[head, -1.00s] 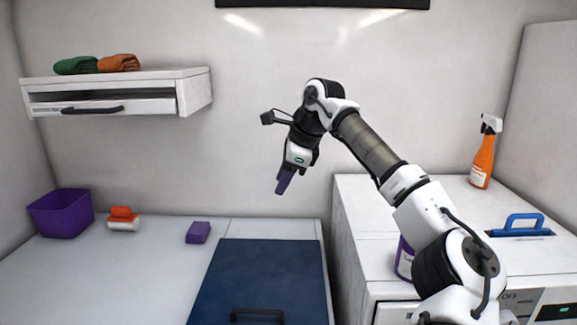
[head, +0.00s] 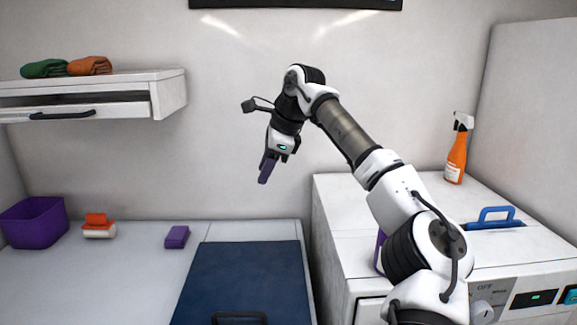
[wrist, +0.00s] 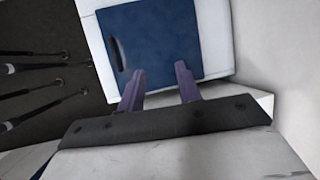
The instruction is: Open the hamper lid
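The hamper lid (head: 245,277) appears to be the dark blue panel lying flat and closed in the counter, at the bottom of the head view. Its dark bar handle (head: 239,316) is at its near edge, partly cut off by the frame. The blue lid (wrist: 150,40) also shows whole in the wrist view, with its handle (wrist: 117,54) toward the left. My gripper (head: 264,180) hangs in the air above the lid, pointing down and touching nothing. In the wrist view its two purple fingers (wrist: 159,68) are apart with nothing between them.
A purple bin (head: 35,222), an orange-and-white brush (head: 99,227) and a purple block (head: 177,237) stand on the counter left of the lid. A wall shelf (head: 170,95) is at upper left. A white cabinet (head: 340,205) with an orange spray bottle (head: 456,158) rises on the right.

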